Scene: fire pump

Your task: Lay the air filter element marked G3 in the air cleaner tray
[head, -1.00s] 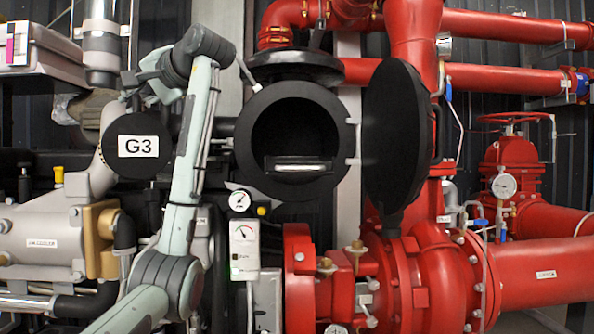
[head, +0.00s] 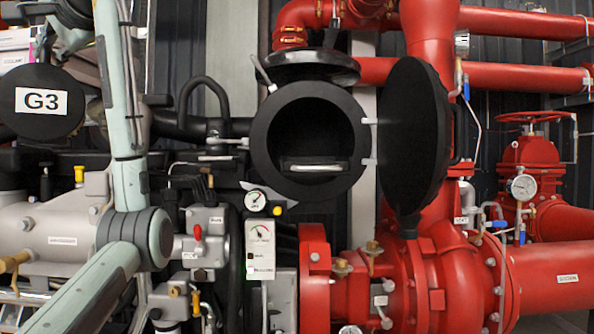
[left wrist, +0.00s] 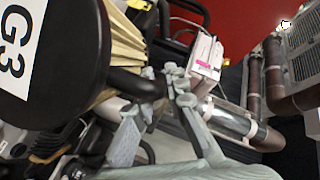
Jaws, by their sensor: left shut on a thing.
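The air filter element marked G3 (head: 40,102) is at the left of the head view, with its black round end cap and white label facing me. In the left wrist view, its black end cap (left wrist: 62,70) and tan pleats (left wrist: 122,55) fill the upper left. My left gripper (left wrist: 152,92) is shut on the element at a black part by the pleats. The air cleaner tray (head: 313,166) is a pale-edged shelf low inside the open black round housing (head: 263,135), right of the element, and looks empty. My right gripper is not in view.
The housing's black round lid (head: 415,135) stands open on its right side. Red pump pipes (head: 430,40) run behind and right. A gauge box (head: 260,250) and grey machinery (head: 70,225) lie below. My left arm crosses between the element and housing.

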